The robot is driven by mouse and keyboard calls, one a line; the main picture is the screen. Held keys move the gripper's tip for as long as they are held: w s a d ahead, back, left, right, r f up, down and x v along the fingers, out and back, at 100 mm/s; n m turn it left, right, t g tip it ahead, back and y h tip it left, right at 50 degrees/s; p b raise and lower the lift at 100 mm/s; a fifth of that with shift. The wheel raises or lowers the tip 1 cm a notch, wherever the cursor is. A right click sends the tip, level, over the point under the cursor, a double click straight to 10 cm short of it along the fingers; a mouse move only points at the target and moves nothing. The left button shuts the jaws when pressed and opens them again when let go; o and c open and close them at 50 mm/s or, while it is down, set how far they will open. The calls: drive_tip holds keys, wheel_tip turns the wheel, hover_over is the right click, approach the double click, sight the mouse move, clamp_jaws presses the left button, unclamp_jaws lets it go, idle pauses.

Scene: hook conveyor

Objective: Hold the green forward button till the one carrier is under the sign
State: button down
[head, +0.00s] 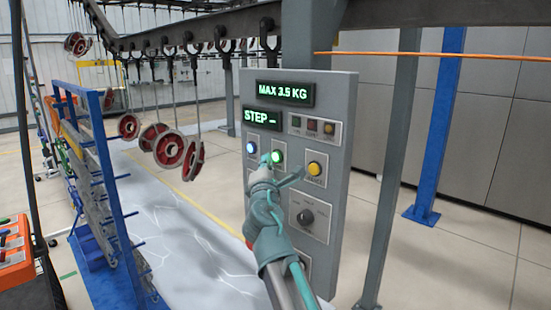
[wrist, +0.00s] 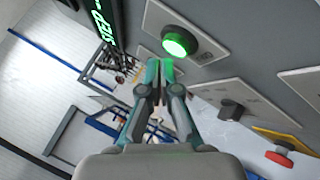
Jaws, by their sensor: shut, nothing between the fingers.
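The green button (head: 277,157) is lit on the grey control panel (head: 340,120); it also shows in the wrist view (wrist: 178,42). My gripper (head: 267,159) is shut and empty, its fingertips close beside the green button. In the wrist view the fingertips (wrist: 160,68) sit just below the button in the picture, with green light on them; I cannot tell whether they touch. Carriers with red wheels (head: 168,149) hang on hooks from the overhead rail (head: 190,30). I cannot make out the sign or single out one carrier.
The panel has displays reading "MAX 3.5 KG" (head: 285,93) and "STEP –" (head: 262,119), a white-blue lit button (head: 251,147), a yellow button (head: 314,168) and a dark knob (head: 305,217). A blue rack (head: 110,170) stands left.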

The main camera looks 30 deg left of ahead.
drive_tip(key=shift+s, duration=0.1)
drive_tip(key=s, duration=0.2)
drive_tip(key=s+a+b, duration=0.1)
drive_tip(key=s, duration=0.1)
drive_tip(key=shift+s, duration=0.35)
idle(0.4)
